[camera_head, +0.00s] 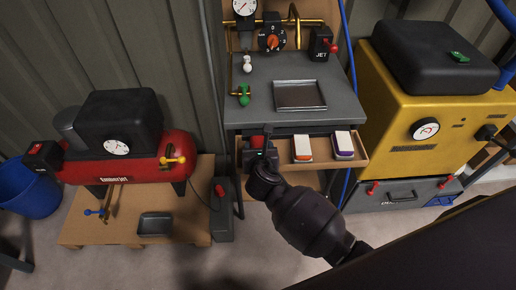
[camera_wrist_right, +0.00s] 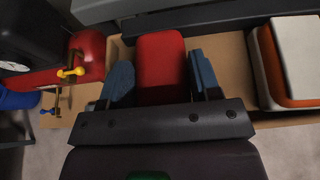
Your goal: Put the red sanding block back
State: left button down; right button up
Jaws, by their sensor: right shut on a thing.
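The red sanding block (camera_wrist_right: 160,60) sits between the two blue-grey fingers of my right gripper (camera_wrist_right: 160,82) in the right wrist view. In the head view only a small red part of the block (camera_head: 257,142) shows beside my right gripper (camera_head: 264,152), at the left end of a wooden tray (camera_head: 322,158). My right gripper is shut on the block. I cannot tell whether the block touches the tray. An orange-and-white block (camera_head: 302,148) and a purple-and-white block (camera_head: 343,145) stand on the tray to the right. My left gripper is not in view.
A grey bench (camera_head: 260,98) with a shallow metal tray (camera_head: 299,95), gauge and valves stands just behind the wooden tray. A red compressor (camera_head: 125,158) is at the left, a yellow machine (camera_head: 400,120) at the right. The orange-and-white block is close on the gripper's right.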

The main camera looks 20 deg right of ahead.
jog(key=shift+r, duration=0.1)
jog(key=o, duration=1)
jog(key=shift+o, duration=0.2)
